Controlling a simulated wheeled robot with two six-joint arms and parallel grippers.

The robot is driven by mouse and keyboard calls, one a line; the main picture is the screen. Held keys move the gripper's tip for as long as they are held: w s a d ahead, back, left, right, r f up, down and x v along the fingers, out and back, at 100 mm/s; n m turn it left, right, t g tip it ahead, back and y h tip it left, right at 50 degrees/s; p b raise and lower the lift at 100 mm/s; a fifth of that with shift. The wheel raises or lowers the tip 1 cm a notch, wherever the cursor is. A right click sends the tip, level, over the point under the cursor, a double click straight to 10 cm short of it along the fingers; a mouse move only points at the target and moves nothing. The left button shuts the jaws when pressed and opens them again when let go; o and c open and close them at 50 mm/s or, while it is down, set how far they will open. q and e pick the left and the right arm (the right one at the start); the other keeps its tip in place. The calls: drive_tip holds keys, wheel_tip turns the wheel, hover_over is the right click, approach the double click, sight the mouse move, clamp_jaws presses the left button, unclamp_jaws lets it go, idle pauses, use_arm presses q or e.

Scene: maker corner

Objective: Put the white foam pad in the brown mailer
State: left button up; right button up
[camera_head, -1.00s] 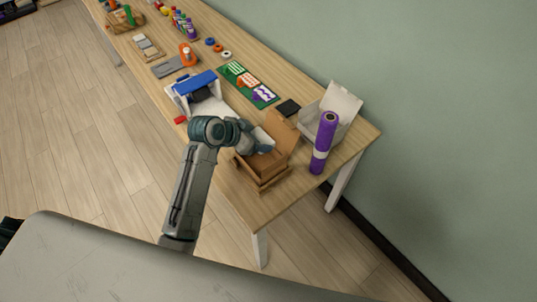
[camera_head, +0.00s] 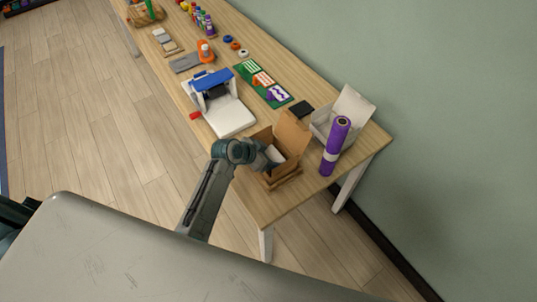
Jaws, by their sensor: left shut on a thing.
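The brown mailer (camera_head: 293,135) is an open cardboard box near the table's front right end, its lid standing up at the back. My left gripper (camera_head: 272,158) is at the box's opening, reaching in from the left. It is shut on the white foam pad (camera_head: 275,153), which shows as a small white patch inside the box outline, in front of the raised lid. The gripper hides part of the pad and the box's left side. I cannot tell whether the pad touches the box floor. My right gripper is not in view.
A purple roll (camera_head: 336,146) stands right of the mailer, before an open white box (camera_head: 351,108). A black square (camera_head: 301,109) lies behind the mailer. A white machine with a blue top (camera_head: 213,80) stands to the left. Beyond it are a green board (camera_head: 247,71) and small tools.

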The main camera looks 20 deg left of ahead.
use_arm(q)
drive_tip(key=shift+f, duration=0.5)
drive_tip(key=shift+f+b, duration=0.15)
drive_tip(key=shift+b, duration=0.15)
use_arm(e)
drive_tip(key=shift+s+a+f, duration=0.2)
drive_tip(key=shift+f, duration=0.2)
use_arm(q)
drive_tip(key=o, duration=0.7)
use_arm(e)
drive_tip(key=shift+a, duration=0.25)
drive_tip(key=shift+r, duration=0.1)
use_arm(q)
drive_tip(key=shift+r+p, duration=0.3)
drive_tip(key=shift+r, duration=0.2)
drive_tip(key=shift+s+a+r, duration=0.1)
drive_tip(key=shift+a+r, duration=0.05)
drive_tip(key=shift+r, duration=0.15)
drive_tip(key=b+v, duration=0.2)
drive_tip(key=v, duration=0.9)
drive_tip(key=shift+s+r, duration=0.2)
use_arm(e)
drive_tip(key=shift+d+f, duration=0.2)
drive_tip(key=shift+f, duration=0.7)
